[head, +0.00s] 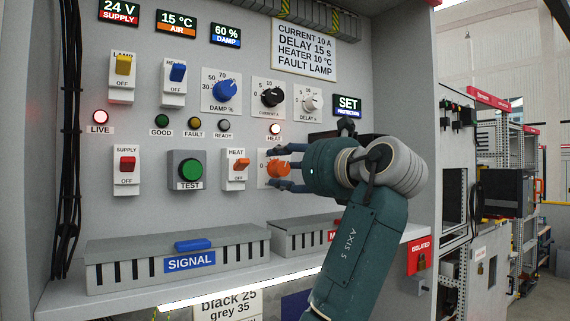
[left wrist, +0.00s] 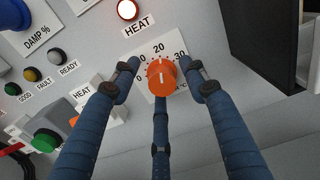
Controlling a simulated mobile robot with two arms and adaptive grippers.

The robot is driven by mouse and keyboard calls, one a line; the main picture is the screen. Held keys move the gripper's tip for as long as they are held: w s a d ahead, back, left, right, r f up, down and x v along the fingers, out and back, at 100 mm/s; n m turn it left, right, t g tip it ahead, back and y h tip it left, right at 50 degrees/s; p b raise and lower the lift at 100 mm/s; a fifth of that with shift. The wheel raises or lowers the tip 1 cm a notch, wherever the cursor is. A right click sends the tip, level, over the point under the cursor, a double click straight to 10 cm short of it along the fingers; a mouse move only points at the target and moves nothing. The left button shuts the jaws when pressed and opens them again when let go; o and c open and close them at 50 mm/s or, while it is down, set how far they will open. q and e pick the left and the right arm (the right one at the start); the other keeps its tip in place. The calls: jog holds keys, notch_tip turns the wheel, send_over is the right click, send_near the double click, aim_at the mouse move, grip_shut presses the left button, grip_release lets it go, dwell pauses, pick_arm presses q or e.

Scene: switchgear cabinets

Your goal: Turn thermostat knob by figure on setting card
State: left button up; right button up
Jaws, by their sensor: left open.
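The orange thermostat knob (head: 279,169) is on the cabinet panel under the HEAT lamp. In the left wrist view the knob (left wrist: 161,79) shows a pale mark near its top, toward the 20 on its dial plate (left wrist: 150,48); a 30 also shows. My left gripper (head: 272,168) is open, its fingers spread around the knob; the left wrist view shows two beside it and one below. I cannot tell whether they touch it. The setting card (head: 304,48) reads CURRENT 10 A, DELAY 15 s, HEATER 10 °C, FAULT LAMP. My right gripper is out of view.
The lit HEAT lamp (head: 275,129) is just above the knob. The HEAT switch (head: 236,170) and green TEST button (head: 190,170) are to its left. CURRENT (head: 272,97) and DELAY (head: 310,102) knobs are above. A grey SIGNAL trunking (head: 130,275) runs below.

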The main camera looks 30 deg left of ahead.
pick_arm(q)
jog(key=shift+c, duration=0.7)
grip_shut()
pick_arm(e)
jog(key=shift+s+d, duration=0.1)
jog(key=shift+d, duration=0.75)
pick_arm(q)
jog(key=shift+n, duration=0.4)
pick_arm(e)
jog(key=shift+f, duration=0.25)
pick_arm(q)
jog(key=shift+n+b, duration=0.5)
jog(key=n+b, duration=0.1)
jog(key=n, duration=0.2)
jog(key=shift+n, duration=0.3)
jog(key=n+b, duration=0.1)
jog(key=n, duration=0.2)
jog(key=shift+r, duration=0.1)
jog(key=shift+n+b, duration=0.35)
jog(key=shift+n, duration=0.35)
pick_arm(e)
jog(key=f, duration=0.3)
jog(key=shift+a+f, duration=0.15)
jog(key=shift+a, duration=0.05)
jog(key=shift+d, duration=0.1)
